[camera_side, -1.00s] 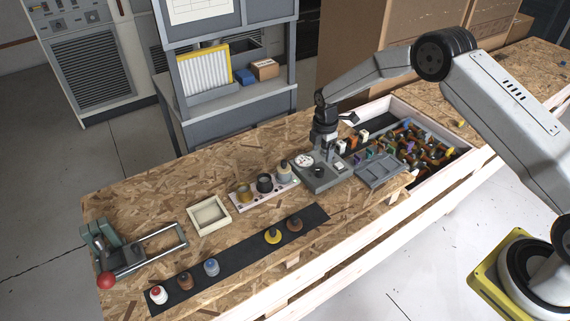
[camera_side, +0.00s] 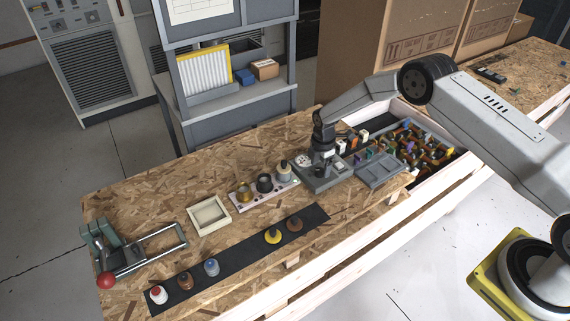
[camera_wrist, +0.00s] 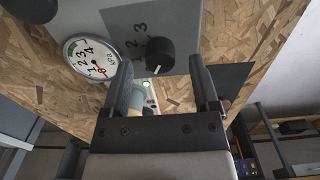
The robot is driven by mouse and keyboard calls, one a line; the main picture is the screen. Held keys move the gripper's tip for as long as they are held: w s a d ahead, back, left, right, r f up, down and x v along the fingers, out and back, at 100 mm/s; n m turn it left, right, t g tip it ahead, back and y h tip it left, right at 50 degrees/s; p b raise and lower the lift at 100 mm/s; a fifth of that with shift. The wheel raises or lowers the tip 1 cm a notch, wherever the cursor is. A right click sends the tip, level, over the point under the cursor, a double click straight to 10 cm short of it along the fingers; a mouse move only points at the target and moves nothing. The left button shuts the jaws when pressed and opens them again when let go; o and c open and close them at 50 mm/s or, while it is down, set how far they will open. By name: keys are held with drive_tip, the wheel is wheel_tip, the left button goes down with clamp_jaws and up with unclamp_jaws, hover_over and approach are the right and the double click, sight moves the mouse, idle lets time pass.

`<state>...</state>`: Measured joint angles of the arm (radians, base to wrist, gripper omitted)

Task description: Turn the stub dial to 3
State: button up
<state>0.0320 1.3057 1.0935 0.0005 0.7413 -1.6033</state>
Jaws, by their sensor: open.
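The stub dial (camera_wrist: 160,54) is a short black round knob on a grey box (camera_wrist: 183,14), with a white mark at its lower edge in the wrist view. Printed numerals, 2 and 3 among them, show to its upper left; which one the mark meets I cannot tell. My gripper (camera_wrist: 160,64) is open, its dark fingers on either side of the knob in that view, with nothing held. Contact cannot be told. In the side view my gripper (camera_side: 322,161) is low over the grey box (camera_side: 333,178), hiding the dial.
A white gauge (camera_wrist: 92,58) with a red needle sits beside the dial. A rack with round parts (camera_side: 264,190) stands left of the box, a grey tray (camera_side: 381,170) right of it. A crate of coloured parts (camera_side: 425,145) lies beyond.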

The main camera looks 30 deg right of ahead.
drive_tip(key=shift+f, duration=0.85)
clamp_jaws()
